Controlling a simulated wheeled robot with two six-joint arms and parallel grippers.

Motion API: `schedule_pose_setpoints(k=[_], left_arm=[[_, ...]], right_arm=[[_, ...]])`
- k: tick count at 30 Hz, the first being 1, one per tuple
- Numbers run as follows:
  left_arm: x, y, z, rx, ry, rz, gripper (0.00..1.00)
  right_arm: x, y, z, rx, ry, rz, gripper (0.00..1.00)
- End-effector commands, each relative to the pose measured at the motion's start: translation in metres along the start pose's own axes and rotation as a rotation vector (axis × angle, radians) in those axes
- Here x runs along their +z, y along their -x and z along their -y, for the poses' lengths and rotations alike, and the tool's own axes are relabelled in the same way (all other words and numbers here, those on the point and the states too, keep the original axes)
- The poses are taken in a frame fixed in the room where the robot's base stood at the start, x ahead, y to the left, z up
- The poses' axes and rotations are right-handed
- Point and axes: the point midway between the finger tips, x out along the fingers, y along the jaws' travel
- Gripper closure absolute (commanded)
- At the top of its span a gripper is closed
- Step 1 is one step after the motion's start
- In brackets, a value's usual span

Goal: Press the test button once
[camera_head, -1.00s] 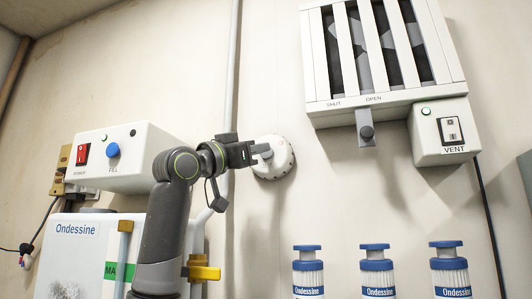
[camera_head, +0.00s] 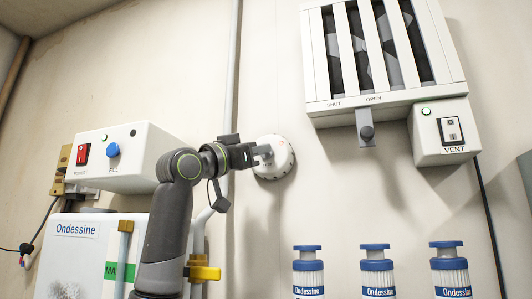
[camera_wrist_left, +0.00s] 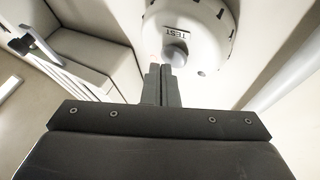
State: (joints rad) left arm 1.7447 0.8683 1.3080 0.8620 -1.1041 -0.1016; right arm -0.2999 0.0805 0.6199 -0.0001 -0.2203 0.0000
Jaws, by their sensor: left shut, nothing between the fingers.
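A round white wall unit (camera_head: 281,160) is fixed to the wall in the middle of the head view. In the left wrist view the same unit (camera_wrist_left: 207,28) carries a label reading TEST. A grey round test button (camera_wrist_left: 176,55) sits by that label. My left gripper (camera_head: 265,154) is shut and empty, pointing at the unit's face. In the left wrist view its fingertips (camera_wrist_left: 160,70) are close to the button and partly cover its lower left. I cannot tell whether they touch it. My right gripper does not show.
A white box with a red switch and blue FILL knob (camera_head: 113,150) is at left. A louvred vent (camera_head: 380,55) with a lever (camera_head: 366,131) and a VENT switch box (camera_head: 443,132) is at upper right. Several blue-capped Ondessine bottles (camera_head: 378,278) stand below. A pipe (camera_head: 230,75) runs behind my arm.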

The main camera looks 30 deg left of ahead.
Motion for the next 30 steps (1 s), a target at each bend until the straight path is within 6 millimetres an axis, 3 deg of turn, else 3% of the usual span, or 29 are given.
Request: schedule_pose_setpoints(k=[30], left_arm=[[0.0029,-0.0064,0.0035,0.0,0.001,-0.002,1.0]], right_arm=[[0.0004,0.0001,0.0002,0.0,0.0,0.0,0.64]])
